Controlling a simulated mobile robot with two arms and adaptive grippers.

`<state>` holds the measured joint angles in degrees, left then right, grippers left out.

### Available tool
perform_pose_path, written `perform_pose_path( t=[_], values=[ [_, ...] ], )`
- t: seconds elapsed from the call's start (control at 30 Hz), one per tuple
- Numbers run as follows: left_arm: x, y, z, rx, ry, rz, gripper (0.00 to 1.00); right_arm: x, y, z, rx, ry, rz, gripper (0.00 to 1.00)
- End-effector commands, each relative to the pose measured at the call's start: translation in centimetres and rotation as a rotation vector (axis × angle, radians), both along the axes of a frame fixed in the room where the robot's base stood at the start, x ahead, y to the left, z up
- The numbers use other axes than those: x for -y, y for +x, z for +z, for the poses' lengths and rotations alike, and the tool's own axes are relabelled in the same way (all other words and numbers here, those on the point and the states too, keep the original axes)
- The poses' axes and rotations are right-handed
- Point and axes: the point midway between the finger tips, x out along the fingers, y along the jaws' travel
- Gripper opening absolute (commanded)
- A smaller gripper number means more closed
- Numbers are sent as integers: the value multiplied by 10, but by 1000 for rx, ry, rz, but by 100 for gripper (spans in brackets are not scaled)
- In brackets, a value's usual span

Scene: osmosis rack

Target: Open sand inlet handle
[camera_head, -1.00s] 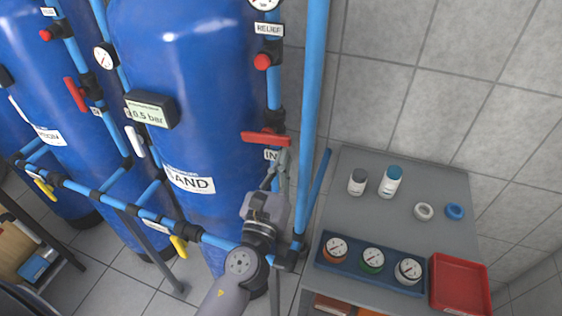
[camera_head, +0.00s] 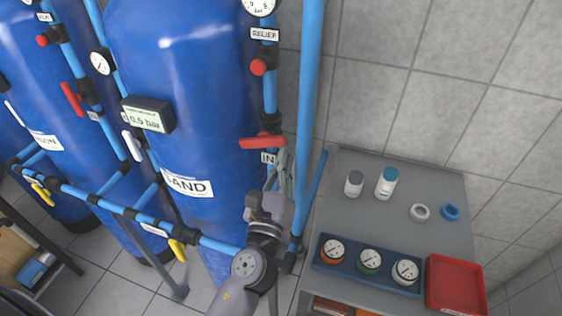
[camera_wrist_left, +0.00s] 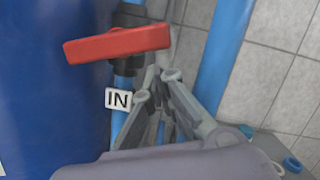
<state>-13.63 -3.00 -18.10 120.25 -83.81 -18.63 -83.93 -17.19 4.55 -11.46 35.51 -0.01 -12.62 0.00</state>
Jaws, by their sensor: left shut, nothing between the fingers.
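The red sand inlet handle (camera_head: 262,142) lies crosswise on the vertical blue pipe at the right side of the blue SAND tank (camera_head: 190,95). It also shows in the left wrist view (camera_wrist_left: 117,43), near the top, with the "IN" label (camera_wrist_left: 118,99) below it. My left gripper (camera_head: 280,155) is shut and empty, just below the handle's right end. My right gripper is not in view.
A thick blue pipe (camera_head: 309,80) stands right of the handle. A red relief knob (camera_head: 258,67) is above it.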

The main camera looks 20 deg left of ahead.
Motion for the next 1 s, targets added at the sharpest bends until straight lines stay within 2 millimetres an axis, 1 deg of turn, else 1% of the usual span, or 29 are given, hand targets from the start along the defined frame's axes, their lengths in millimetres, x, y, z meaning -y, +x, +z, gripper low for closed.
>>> perform_pose_path(
  t=[0.03, 0.3, 1.0],
  values=[
    [1, 0, 4, 2, 0, -1, 0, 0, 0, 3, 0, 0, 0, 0],
    [3, 0, 9, 2, 2, -1, 0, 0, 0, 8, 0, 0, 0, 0],
    [4, 0, 10, 1, 2, 0, 0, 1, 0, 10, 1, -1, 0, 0]
  ],
)
